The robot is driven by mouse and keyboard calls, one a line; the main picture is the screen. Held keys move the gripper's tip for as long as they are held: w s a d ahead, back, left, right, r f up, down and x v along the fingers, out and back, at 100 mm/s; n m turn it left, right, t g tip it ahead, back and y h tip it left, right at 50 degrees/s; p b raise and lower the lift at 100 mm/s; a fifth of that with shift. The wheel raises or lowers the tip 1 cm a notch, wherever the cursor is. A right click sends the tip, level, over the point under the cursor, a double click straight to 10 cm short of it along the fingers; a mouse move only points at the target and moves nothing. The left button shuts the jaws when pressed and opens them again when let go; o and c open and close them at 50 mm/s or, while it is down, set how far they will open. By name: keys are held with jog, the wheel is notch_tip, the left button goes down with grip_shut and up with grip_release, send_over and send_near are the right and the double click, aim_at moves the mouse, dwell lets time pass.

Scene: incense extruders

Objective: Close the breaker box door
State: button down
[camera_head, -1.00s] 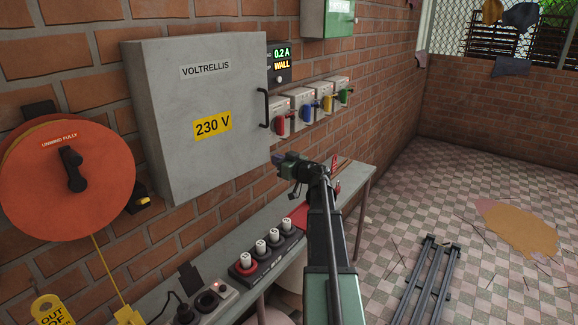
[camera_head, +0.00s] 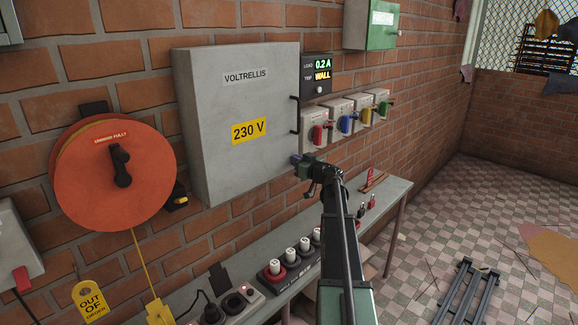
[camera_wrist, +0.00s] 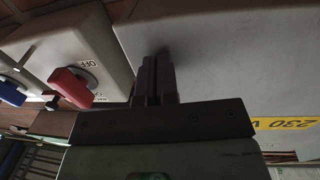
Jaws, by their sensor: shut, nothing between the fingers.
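The breaker box (camera_head: 182,120) is a grey metal cabinet on the brick wall. Its door (camera_head: 260,95) carries a VOLTRELLIS label and a yellow 230 V sticker. A black handle (camera_head: 296,114) is on the door's right edge. In the head view the door looks flush with the box, but I cannot tell whether it is fully shut. My gripper (camera_head: 299,160) is shut and empty at the door's lower right corner. In the wrist view my shut fingers (camera_wrist: 152,78) overlap the grey door panel (camera_wrist: 225,60); contact is unclear.
Switches with coloured knobs (camera_head: 345,122) and a small display (camera_head: 317,73) are right of the box. A narrow bench (camera_head: 385,190) with sockets stands below. An orange cable reel (camera_head: 85,185) hangs left. Open tiled floor lies right; a metal frame (camera_head: 468,293) lies there.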

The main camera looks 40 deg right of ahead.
jog(key=shift+w+r, duration=0.2)
jog(key=shift+w, duration=0.15)
jog(key=shift+d, duration=0.1)
jog(key=s+d, duration=0.2)
jog(key=s, duration=1.2)
jog(key=shift+s+f, duration=0.2)
jog(key=shift+s, duration=0.1)
